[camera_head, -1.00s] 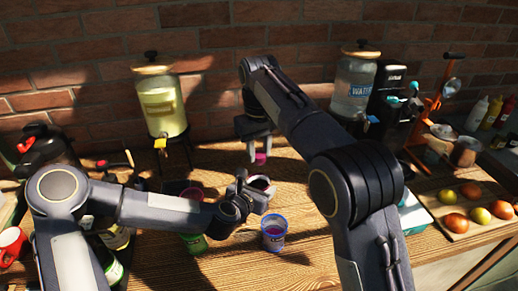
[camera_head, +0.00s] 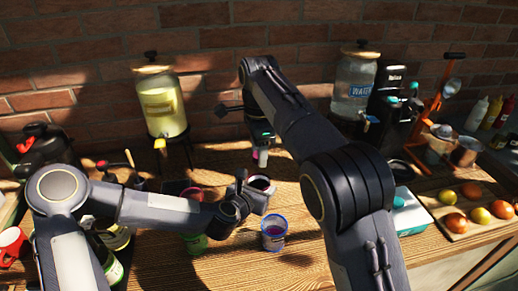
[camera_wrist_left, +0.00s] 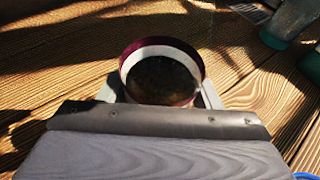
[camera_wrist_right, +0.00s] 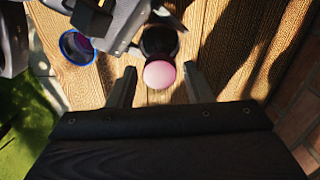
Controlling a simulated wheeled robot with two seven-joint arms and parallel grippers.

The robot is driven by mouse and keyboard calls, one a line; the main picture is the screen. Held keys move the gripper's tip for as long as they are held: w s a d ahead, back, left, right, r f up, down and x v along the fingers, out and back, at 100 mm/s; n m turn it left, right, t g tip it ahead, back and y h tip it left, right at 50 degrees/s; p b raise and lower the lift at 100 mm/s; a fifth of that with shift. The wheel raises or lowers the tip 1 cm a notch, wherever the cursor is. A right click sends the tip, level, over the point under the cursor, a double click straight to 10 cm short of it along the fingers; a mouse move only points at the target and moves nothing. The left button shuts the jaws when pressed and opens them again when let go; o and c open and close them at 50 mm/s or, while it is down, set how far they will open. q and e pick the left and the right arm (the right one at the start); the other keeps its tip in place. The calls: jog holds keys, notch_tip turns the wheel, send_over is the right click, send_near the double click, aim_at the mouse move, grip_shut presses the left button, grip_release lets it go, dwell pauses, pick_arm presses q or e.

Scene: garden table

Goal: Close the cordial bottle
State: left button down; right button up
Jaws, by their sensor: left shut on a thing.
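A dark round vessel with a maroon rim and a white band (camera_wrist_left: 163,48) is gripped by my left gripper (camera_head: 252,186); it also shows in the head view (camera_head: 261,182). I cannot tell whether it is the cordial bottle. A pink round-topped thing (camera_wrist_right: 159,74) lies between the fingertips of my right gripper (camera_wrist_right: 159,86), with gaps at both sides. In the head view this pink thing (camera_head: 263,158) shows just below my right gripper (camera_head: 261,142), behind the held vessel. Whether it is a cap or a bottle top is unclear.
A blue-rimmed cup (camera_head: 273,234) stands close to the left gripper, and a green cup (camera_head: 195,242) beside that arm. A lemonade-coloured dispenser (camera_head: 163,105) and a water dispenser (camera_head: 355,85) stand along the brick wall. Fruit lies on a board (camera_head: 455,228) at the right.

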jog(key=shift+o, duration=0.8)
jog(key=shift+r, duration=3.75)
pick_arm(q)
jog(key=shift+c, duration=1.9)
grip_release()
